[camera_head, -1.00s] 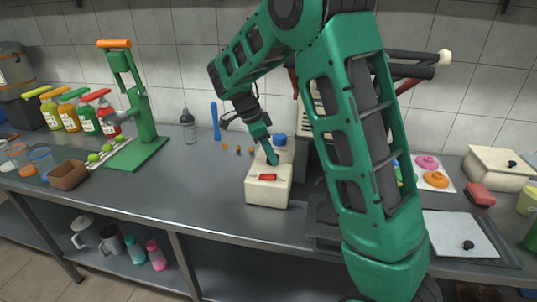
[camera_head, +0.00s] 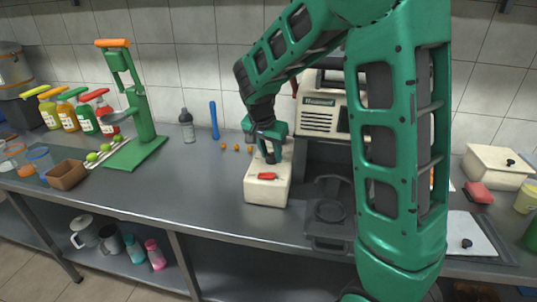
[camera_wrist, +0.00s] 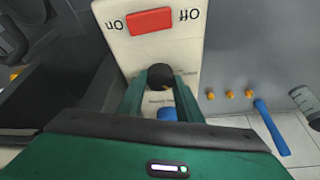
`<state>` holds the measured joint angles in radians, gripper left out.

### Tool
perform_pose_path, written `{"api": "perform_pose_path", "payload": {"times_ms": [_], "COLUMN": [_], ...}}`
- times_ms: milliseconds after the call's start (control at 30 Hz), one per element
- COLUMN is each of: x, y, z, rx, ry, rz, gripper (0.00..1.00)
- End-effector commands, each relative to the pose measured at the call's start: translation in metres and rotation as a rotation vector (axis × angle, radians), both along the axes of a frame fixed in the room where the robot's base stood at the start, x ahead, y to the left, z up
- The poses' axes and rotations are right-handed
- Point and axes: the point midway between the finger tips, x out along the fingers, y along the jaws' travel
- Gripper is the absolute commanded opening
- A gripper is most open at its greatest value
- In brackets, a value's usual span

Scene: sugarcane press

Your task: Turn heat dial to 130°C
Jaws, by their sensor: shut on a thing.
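A cream control box (camera_head: 266,191) stands on the metal counter, with a red On/Off switch (camera_head: 267,176) on its top. In the wrist view the switch (camera_wrist: 150,21) is at the top, and a round black dial (camera_wrist: 160,76) lies below it. A blue knob (camera_wrist: 167,114) shows just behind the dial. My gripper (camera_head: 268,155) points down onto the box behind the switch. In the wrist view my gripper (camera_wrist: 160,84) is shut on the black dial, one finger on each side. Small print beside the dial is too small to read, so its setting cannot be told.
The sugarcane press (camera_head: 320,116) stands right of the box, partly behind my arm. Several small orange items (camera_head: 236,148) and a blue stick (camera_head: 214,120) are behind and left. A green hand press (camera_head: 140,125) stands further left. The counter in front of the box is clear.

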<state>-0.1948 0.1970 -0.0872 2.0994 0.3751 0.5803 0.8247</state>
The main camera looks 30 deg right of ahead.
Motion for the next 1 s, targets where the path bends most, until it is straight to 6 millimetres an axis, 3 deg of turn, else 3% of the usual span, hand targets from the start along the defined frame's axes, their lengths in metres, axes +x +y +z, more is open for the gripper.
{"api": "perform_pose_path", "payload": {"times_ms": [300, 767, 800, 867, 1000], "x": [0.0038, 0.0043, 0.0043, 0.0043, 0.0026], "y": [-0.0008, -0.0001, -0.0001, -0.0001, -0.0002], "z": [0.0032, 0.0033, 0.0033, 0.0033, 0.0021], "rx": [-0.001, -0.001, -0.001, 0.000, 0.001], "ry": [-0.013, -0.015, -0.015, -0.014, -0.009], "rz": [0.097, 0.111, 0.111, 0.111, 0.109], "gripper": [0.10, 0.10, 0.37, 0.50, 0.50]}}
